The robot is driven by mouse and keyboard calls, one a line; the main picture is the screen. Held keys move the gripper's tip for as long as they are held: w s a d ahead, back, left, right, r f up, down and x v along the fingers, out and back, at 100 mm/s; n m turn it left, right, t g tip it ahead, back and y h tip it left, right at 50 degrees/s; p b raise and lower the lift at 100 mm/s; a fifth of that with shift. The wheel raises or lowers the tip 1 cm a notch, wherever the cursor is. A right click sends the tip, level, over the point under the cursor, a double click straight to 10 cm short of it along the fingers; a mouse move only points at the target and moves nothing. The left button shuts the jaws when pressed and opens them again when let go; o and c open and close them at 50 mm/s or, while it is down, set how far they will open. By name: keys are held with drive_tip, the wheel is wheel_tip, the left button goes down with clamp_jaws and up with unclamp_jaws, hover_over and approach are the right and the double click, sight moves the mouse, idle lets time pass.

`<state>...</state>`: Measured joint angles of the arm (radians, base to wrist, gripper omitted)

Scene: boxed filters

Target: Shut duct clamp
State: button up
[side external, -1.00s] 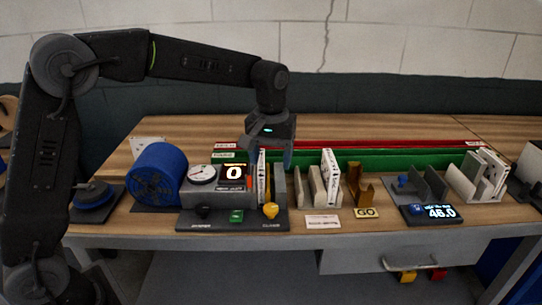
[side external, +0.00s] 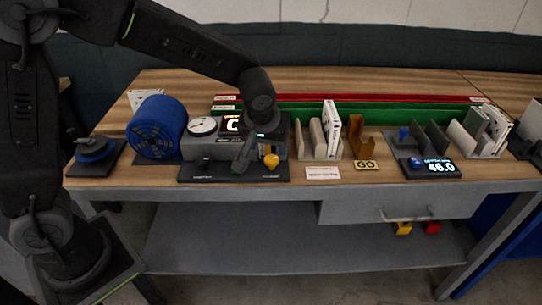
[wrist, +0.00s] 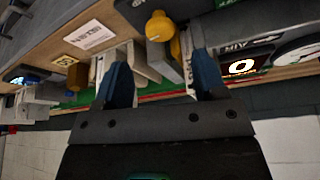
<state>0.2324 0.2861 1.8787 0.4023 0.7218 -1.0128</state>
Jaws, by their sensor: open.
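The duct unit (side external: 188,174) is a grey box on a dark base, with a blue fan duct (side external: 157,128) at its left. A yellow knob (side external: 271,161) stands at the base's front right; it also shows in the wrist view (wrist: 159,27). A black knob (side external: 203,163) is at the front left. My gripper (side external: 256,158) is low over the unit, close beside the yellow knob. In the wrist view my gripper (wrist: 160,72) has its two blue fingers apart with nothing held. The yellow knob is beyond the tips, nearer the right finger. Contact cannot be told.
A dial gauge (side external: 203,126) and partly hidden display stand on the unit. White and tan slotted holders (side external: 318,138), a brown bracket (side external: 356,137) and a GO plate (side external: 366,165) stand to the right. A 46.0 display (side external: 440,167) is further right. The bench's front edge is close.

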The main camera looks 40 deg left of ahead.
sight(271, 159)
drive_tip(key=x, duration=0.7)
drive_tip(key=shift+c, duration=0.4)
drive_tip(key=c, duration=0.8)
drive_tip(key=shift+m+h, duration=0.3)
drive_tip(key=shift+m, duration=0.4)
drive_tip(key=o, duration=0.9)
